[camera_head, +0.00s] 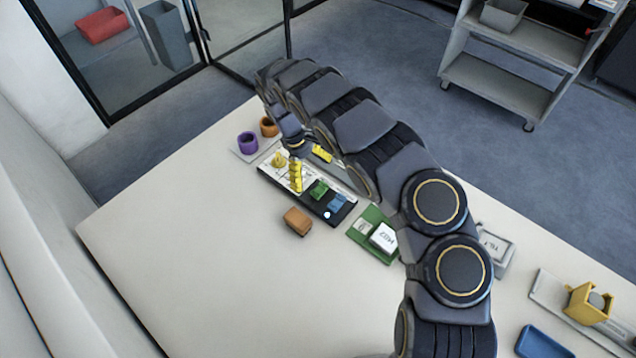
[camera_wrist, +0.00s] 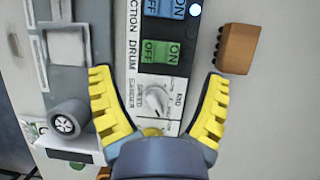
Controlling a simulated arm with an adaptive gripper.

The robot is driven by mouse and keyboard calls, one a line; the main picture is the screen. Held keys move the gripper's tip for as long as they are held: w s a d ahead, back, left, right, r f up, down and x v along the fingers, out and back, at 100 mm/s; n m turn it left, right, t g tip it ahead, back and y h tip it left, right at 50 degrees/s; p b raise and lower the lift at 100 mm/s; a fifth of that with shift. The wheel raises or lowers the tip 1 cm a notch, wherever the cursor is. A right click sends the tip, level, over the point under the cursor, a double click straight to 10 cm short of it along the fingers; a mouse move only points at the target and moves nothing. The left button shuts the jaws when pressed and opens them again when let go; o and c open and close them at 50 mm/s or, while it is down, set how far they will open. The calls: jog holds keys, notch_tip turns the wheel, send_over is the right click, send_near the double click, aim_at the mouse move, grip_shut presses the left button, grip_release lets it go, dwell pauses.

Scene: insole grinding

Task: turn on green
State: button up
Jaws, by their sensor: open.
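A black and white control panel (camera_head: 270,176) lies on the table. Its green rocker switch (camera_head: 318,189) shows in the wrist view (camera_wrist: 160,51), marked OFF on the left and ON on the right. A blue OFF/ON switch (camera_wrist: 163,9) sits beyond it, with a bright white light (camera_wrist: 195,9) beside it. My gripper (camera_wrist: 158,76) is open and empty above the panel. Its yellow fingers straddle the panel in the picture, with the green switch between and slightly beyond the tips. Height above the switch is hard to tell. A dial labelled sander speed (camera_wrist: 157,100) shows between the fingers.
An orange-brown block (camera_head: 297,221) lies close to the panel. A purple cup (camera_head: 247,143) and an orange cup (camera_head: 268,127) stand beyond it. A green tray (camera_head: 361,229) holds a white block (camera_head: 382,236). The table's left front is clear.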

jog(key=v, duration=0.7)
jog(key=shift+r, duration=0.35)
jog(key=s+d+r+m, duration=0.4)
jog(key=s+d+r, duration=0.25)
jog(key=r, duration=0.25)
jog(key=s+d+r+m, duration=0.3)
jog(key=s+d+r, duration=0.3)
jog(key=s+r, duration=0.15)
jog(key=s+a+m+t+y, duration=0.1)
jog(key=s+a+y, duration=0.2)
jog(key=s, duration=1.8)
jog(key=shift+r+m+y, duration=0.2)
jog(key=shift+m+y, duration=0.2)
